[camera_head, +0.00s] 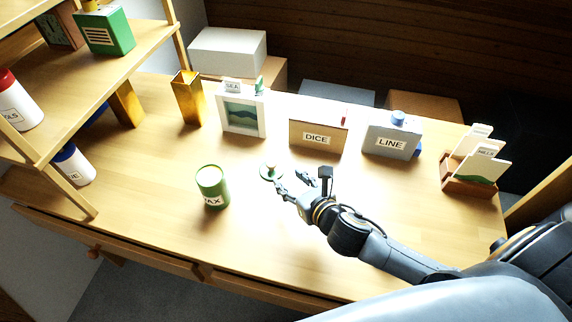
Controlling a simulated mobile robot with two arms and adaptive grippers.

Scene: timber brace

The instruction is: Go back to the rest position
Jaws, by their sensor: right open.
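My right gripper (287,181) is open over the middle of the wooden table (310,254). Its fingers are beside a small round green item with a pale knob (270,170), which sits on the table. I cannot tell whether a finger touches it. My left gripper is not in view.
A green can (212,187) stands left of the gripper. Behind are a framed picture (241,114), a DICE box (318,136), a LINE box (390,141) and a gold vase (187,98). A card holder (474,165) is at right, shelves (97,80) at left. The table's front is clear.

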